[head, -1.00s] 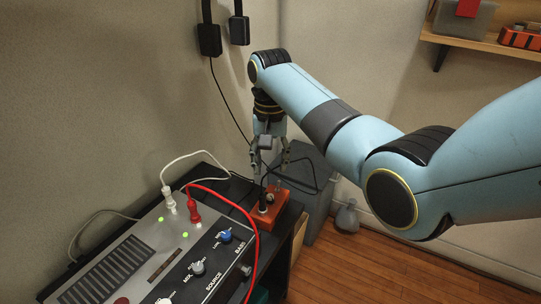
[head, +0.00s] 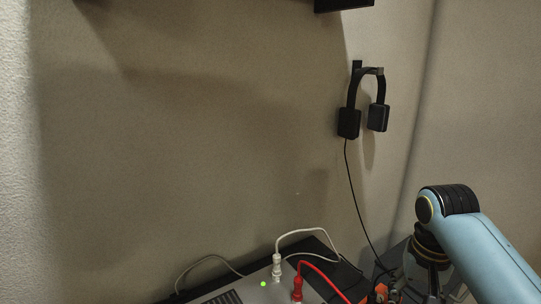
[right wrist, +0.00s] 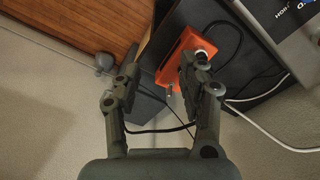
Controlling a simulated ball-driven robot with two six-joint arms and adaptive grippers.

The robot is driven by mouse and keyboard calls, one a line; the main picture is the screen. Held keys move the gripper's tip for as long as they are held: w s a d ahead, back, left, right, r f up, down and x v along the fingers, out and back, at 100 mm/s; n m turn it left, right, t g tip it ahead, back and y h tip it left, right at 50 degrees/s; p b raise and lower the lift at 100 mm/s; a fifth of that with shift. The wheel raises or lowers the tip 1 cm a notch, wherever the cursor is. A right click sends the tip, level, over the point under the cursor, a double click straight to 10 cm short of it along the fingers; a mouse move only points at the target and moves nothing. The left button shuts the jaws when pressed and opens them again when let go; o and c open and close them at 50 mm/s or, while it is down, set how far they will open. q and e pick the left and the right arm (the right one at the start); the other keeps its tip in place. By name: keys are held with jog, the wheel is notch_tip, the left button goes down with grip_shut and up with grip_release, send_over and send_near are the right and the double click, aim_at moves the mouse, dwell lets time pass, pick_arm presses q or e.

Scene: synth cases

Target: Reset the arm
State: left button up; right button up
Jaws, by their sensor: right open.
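My right arm (head: 487,255) comes in from the right at the lower right of the head view. Its gripper is mostly cut off by the bottom edge there. In the right wrist view my right gripper (right wrist: 158,80) is open, with its two fingers apart and nothing between the tips but the view beyond. An orange box (right wrist: 190,52) with a jack plug in it lies beyond the finger on the right. My left gripper is not in view.
Black headphones (head: 349,122) hang from a wall hook, their cable running down. A grey console (head: 252,291) with a white plug (head: 277,268) and a red plug (head: 297,287) stands at the bottom.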

jog(key=s+r+n+t, duration=0.1)
jog(key=s+r+n, duration=0.2)
jog(key=s, duration=0.9)
jog(key=s+r+n+t, duration=0.1)
jog(key=s+r+n, duration=0.25)
jog(key=s, duration=0.95)
notch_tip(320, 180, down, 26)
jog(key=s+d+m, duration=0.1)
jog(key=s+d, duration=0.1)
jog(key=s+d+f+g, duration=0.1)
jog(key=s+f+g, duration=0.1)
jog(key=s+f, duration=1.4)
jog(key=shift+s, duration=1.05)
jog(key=shift+m, duration=0.25)
